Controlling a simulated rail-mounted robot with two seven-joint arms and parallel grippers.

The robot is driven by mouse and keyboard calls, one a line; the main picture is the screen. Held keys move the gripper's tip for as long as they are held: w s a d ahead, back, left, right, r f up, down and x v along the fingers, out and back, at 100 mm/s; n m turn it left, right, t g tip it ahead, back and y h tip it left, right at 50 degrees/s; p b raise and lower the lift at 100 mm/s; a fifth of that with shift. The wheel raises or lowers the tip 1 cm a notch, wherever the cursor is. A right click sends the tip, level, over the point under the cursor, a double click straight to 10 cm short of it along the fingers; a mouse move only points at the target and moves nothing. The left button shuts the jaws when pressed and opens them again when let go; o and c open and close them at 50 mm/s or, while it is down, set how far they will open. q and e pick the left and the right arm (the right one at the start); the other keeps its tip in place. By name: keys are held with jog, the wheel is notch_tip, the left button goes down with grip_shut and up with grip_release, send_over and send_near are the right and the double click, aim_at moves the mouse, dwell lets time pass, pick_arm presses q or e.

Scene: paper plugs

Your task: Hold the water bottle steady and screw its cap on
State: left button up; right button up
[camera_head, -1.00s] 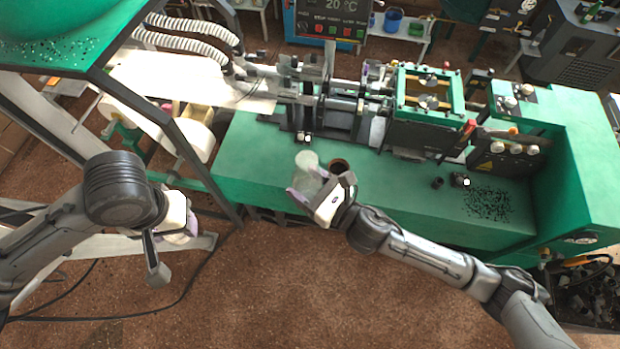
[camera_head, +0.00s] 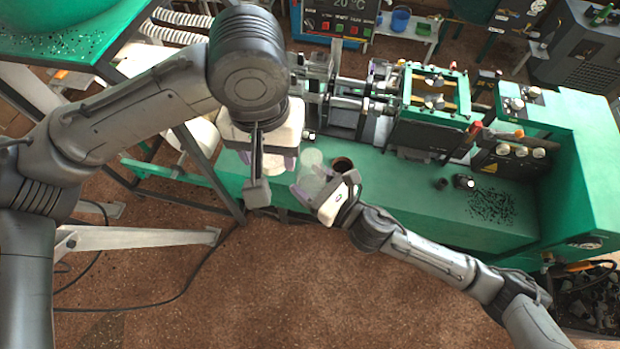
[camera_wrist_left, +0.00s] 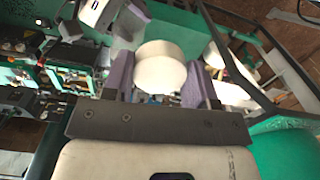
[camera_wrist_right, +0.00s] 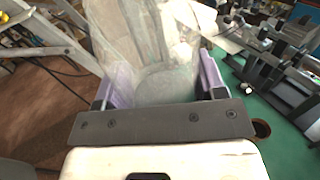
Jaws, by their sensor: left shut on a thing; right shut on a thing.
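The translucent water bottle (camera_head: 311,170) stands out over the front edge of the green machine bed, in the grip of my right gripper (camera_head: 318,186). In the right wrist view the clear bottle (camera_wrist_right: 150,40) fills the space between the purple fingers. My left gripper (camera_head: 268,160) is just left of the bottle, pointing down. In the left wrist view its purple fingers are shut on a round white cap (camera_wrist_left: 160,70). The cap is mostly hidden by the gripper in the head view. The cap and bottle look apart sideways; their height difference cannot be told.
A dark round cup (camera_head: 342,163) sits on the green machine bed (camera_head: 400,190) right of the bottle. The green press frame (camera_head: 432,100) stands behind. A dark metal stand (camera_head: 205,170) is left of my left gripper. Brown floor lies open in front.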

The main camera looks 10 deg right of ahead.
pick_arm(q)
send_near(312, 165)
jog(key=s+a+r, duration=0.2)
jog(key=s, duration=0.1)
jog(key=w+n, duration=0.1)
jog(key=w+d+f+n, duration=0.1)
jog(key=w+f+n, duration=0.1)
jog(key=shift+w+d+n, duration=0.1)
jog(key=shift+d+n, duration=0.2)
jog(key=shift+n, duration=0.1)
jog(key=shift+w+n, duration=0.1)
jog(key=shift+n, duration=0.4)
jog(key=shift+d+n, duration=0.2)
jog(key=shift+n, duration=0.4)
jog(key=shift+f, duration=0.15)
jog(key=shift+f, duration=1.9)
jog(key=shift+s, duration=0.2)
